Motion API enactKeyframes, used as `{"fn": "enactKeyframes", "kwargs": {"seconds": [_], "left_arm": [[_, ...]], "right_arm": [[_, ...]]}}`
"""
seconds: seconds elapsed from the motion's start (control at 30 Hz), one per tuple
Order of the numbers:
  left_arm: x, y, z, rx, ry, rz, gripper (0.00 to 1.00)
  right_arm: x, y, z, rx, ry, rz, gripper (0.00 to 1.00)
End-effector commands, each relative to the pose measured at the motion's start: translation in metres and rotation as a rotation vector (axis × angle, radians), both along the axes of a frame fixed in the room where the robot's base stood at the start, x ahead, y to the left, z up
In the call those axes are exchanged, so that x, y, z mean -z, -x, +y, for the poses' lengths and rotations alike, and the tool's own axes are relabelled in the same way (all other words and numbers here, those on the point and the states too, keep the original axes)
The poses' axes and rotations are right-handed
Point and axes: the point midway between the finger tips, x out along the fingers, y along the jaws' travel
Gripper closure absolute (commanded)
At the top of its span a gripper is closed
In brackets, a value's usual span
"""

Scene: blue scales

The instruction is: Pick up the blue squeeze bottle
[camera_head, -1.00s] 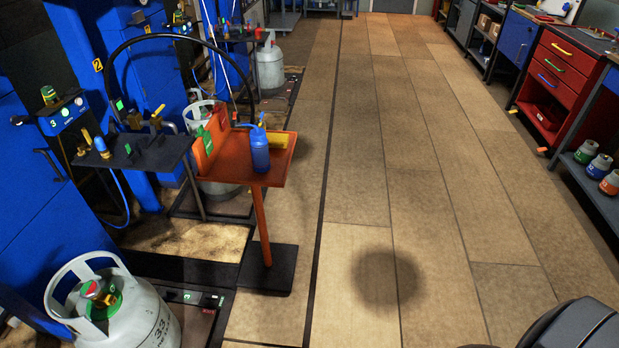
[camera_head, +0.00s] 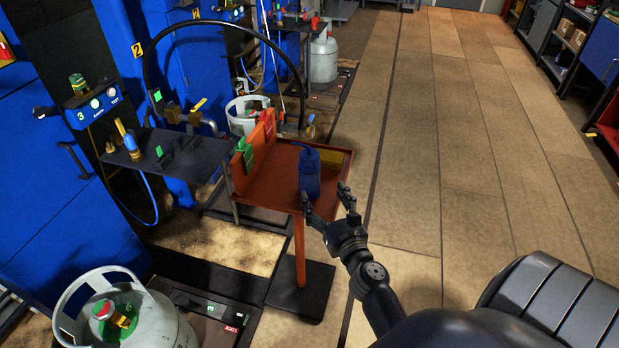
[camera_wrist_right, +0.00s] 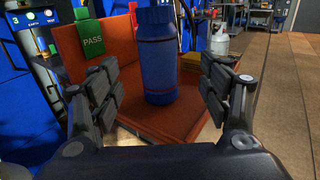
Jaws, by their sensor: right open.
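The blue squeeze bottle (camera_head: 309,175) stands upright on the orange tray stand (camera_head: 262,192), near its front edge in the head view. My right gripper (camera_head: 325,203) is open and empty just in front of the bottle, reaching in over the tray's near edge. In the right wrist view the bottle (camera_wrist_right: 157,60) stands ahead between the two spread fingers of the right gripper (camera_wrist_right: 160,95), with a gap on each side; its top is cut off by the frame. My left gripper is not in view.
A green PASS tag (camera_wrist_right: 90,40) is on the tray's upright orange panel (camera_wrist_right: 75,50). A yellow item (camera_head: 333,158) lies behind the bottle. A dark shelf (camera_head: 170,150) with fittings is left of the tray. A gas cylinder (camera_head: 150,325) stands at lower left. Floor to the right is clear.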

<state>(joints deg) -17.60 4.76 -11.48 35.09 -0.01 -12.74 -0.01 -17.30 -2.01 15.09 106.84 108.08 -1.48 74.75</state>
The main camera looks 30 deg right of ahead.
Motion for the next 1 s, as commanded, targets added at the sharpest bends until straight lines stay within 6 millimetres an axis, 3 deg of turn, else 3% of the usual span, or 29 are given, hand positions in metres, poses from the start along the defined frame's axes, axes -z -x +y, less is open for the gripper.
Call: {"fn": "enactKeyframes", "kwargs": {"seconds": [0.2, 0.43, 0.7, 1.0], "left_arm": [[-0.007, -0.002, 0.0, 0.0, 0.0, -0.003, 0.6], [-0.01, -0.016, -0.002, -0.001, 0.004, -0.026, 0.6], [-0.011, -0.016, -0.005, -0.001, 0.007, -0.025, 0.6], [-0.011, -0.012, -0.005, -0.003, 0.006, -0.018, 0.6]], "right_arm": [[-0.002, -0.035, -0.008, -0.001, 0.0, -0.002, 0.29], [-0.003, -0.053, -0.011, -0.001, 0.003, -0.001, 0.29], [-0.003, -0.09, -0.018, -0.001, 0.004, 0.001, 0.29], [-0.003, -0.096, -0.019, -0.002, 0.004, 0.002, 0.29]]}}
